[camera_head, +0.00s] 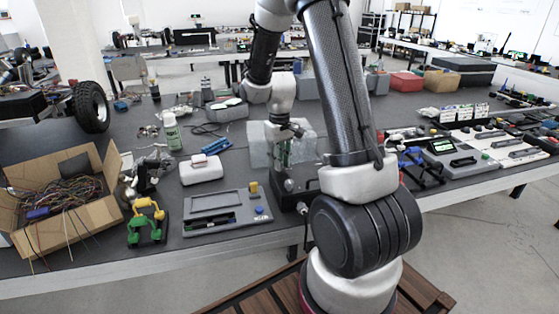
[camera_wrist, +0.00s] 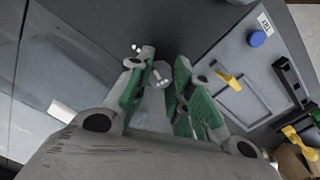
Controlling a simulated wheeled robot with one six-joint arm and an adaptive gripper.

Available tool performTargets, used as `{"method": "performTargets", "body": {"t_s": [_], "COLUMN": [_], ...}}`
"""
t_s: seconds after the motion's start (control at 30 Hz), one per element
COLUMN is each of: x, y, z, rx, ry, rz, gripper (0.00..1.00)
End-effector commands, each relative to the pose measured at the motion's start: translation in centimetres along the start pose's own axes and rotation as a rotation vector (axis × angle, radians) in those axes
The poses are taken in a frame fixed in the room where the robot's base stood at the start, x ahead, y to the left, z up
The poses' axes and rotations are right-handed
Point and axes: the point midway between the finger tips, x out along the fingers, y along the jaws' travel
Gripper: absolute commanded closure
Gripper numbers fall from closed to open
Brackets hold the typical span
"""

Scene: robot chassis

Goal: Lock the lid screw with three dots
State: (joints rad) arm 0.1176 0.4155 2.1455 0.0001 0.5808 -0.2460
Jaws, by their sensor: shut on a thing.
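My gripper (camera_wrist: 158,82) has two green-padded fingers pointing at a dark surface in the wrist view. They close around a small grey round lid screw (camera_wrist: 160,74) with light dots on its face; I cannot clearly count the dots. Two small white dots (camera_wrist: 136,47) show beside the left fingertip, on a piece I cannot make out. In the head view my gripper (camera_head: 284,150) points down over a dark box (camera_head: 287,192) at the table's front edge. The screw is too small to tell there.
A grey panel device (camera_head: 227,212) with a blue knob and yellow handle stands just left of the dark box. A clear block (camera_head: 258,146) stands behind my gripper. A white case (camera_head: 201,171), a green-yellow clamp (camera_head: 147,222) and a cardboard box (camera_head: 68,203) are farther left.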

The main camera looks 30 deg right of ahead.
Motion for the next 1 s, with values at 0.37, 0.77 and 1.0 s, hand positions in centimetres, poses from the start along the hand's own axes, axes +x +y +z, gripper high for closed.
{"method": "performTargets", "body": {"t_s": [0.37,0.77,1.0], "x": [-0.03,-0.03,-0.04], "y": [0.02,0.02,0.02], "z": [-0.04,-0.04,-0.05], "rx": [0.358,0.737,0.948], "ry": [0.001,0.002,0.002], "rz": [0.0,0.0,0.0], "gripper": [1.0,1.0,1.0]}}
